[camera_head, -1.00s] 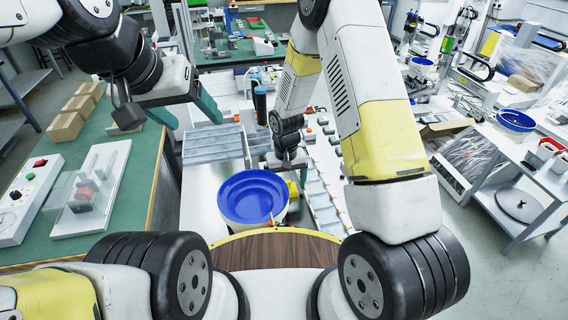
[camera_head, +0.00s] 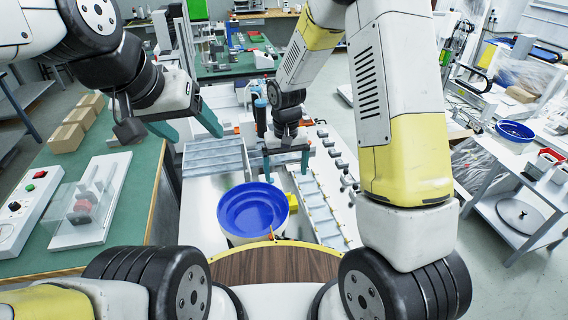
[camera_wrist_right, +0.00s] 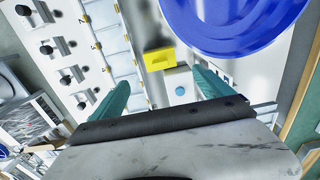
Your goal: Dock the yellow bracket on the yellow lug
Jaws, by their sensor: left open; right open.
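A yellow block-like part (camera_wrist_right: 158,59), which I take for the yellow bracket, lies on the white worktop beside the blue bowl. In the head view it shows small at the bowl's right edge (camera_head: 292,202). My right gripper (camera_head: 287,165) is open and empty above the worktop, just beyond the bowl. In the right wrist view its teal fingers (camera_wrist_right: 162,82) are spread, with the yellow part ahead between their lines. My left gripper (camera_head: 188,127) is open and empty over the green bench's right edge. I cannot make out the yellow lug for certain.
The blue bowl (camera_head: 252,208) stands close to the yellow part. A small white block with a blue dot (camera_wrist_right: 178,86) adjoins that part. A numbered tray strip (camera_head: 322,208) and several dark knobs (camera_head: 336,152) lie right. Grey bins (camera_head: 215,158) stand left.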

